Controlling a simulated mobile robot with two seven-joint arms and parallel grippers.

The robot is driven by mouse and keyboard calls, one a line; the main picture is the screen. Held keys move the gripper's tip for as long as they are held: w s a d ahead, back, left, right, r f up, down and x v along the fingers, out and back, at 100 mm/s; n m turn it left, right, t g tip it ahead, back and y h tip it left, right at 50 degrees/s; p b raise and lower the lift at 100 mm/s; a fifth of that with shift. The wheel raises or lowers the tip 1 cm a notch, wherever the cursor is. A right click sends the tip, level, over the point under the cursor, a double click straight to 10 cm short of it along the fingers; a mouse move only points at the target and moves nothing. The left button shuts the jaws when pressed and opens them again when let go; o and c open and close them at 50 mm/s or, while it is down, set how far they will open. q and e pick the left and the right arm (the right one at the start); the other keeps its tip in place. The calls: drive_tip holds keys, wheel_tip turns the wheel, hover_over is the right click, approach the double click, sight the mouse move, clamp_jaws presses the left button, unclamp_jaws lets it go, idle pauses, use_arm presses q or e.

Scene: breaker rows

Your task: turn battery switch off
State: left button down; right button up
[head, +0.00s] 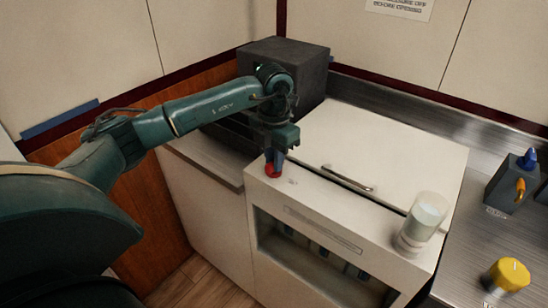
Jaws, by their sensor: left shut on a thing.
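A red rotary knob (273,171), which looks like the battery switch, sits on the top front left of the white cabinet (318,207). My left gripper (275,158) points down over it and is shut on it; the fingers hide part of the knob. The knob's exact turn position cannot be told. My right gripper is not in view.
A dark grey box (290,60) stands behind my left wrist. A white lid with a metal handle (347,179) lies right of the gripper. A clear jar (423,221), a yellow knob (508,275) and a grey switch box (513,185) stand at the right.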

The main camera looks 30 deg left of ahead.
use_arm(q)
drive_tip(key=shift+n, duration=0.6)
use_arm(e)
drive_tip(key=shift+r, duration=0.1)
use_arm(q)
drive_tip(key=c, duration=1.4)
unclamp_jaws()
wheel_tip(320, 180, up, 13)
drive_tip(key=shift+r+b, duration=0.15)
drive_tip(key=shift+b, duration=0.25)
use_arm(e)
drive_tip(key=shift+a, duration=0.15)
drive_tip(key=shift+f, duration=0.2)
